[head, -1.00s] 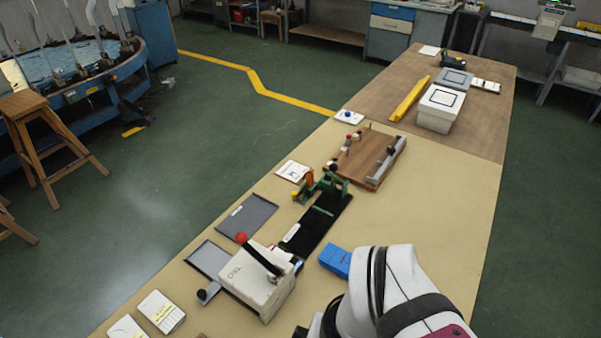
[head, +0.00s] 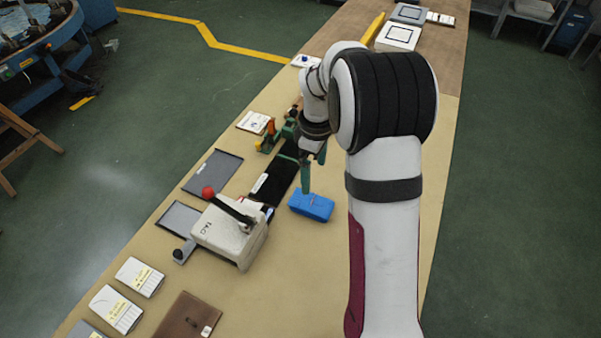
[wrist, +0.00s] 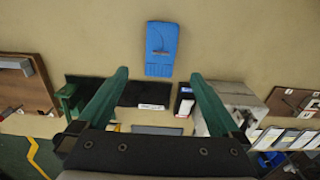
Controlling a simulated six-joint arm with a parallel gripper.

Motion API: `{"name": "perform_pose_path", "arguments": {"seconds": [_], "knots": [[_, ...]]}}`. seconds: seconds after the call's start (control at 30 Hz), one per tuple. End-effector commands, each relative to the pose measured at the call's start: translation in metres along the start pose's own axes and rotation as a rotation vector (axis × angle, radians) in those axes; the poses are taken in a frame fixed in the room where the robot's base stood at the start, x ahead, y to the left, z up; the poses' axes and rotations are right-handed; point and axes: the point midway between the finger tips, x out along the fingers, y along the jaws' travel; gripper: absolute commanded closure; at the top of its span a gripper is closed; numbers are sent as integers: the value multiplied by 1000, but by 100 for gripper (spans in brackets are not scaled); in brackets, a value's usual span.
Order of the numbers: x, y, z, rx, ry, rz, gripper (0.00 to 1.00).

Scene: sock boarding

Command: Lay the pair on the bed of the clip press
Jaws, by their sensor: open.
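The blue folded pair (head: 312,206) lies flat on the tan bench, right of a long black bed (head: 272,183) and apart from it. It also shows at the top middle of the wrist view (wrist: 161,48). A green fixture with an orange part (head: 268,136), apparently the clip press, stands at the bed's far end, partly hidden by my arm. The bare bed shows in the wrist view (wrist: 140,95) beyond my fingers. My gripper (head: 314,178) is open and empty, with green fingers pointing down near the pair. In the wrist view the fingertips (wrist: 160,73) flank the pair's near end.
A white lever machine with a red knob (head: 231,232) stands near the bed's near end. Grey trays (head: 213,173) lie left of the bed. White card stacks (head: 139,277) and a brown board (head: 188,318) are nearer. The bench right of the pair is clear apart from my arm.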

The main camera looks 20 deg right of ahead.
Motion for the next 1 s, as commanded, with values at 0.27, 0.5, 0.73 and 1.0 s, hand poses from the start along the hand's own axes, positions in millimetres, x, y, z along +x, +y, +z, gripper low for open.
{"name": "perform_pose_path", "arguments": {"seconds": [0.27, 0.5, 0.73, 1.0], "knots": [[68, -1, 0, 2, -1, -3, 0], [108, -2, 2, 3, -2, -4, 0], [127, -2, 2, 3, 0, -1, 0], [126, -2, 2, 3, 0, -1, 27]]}}
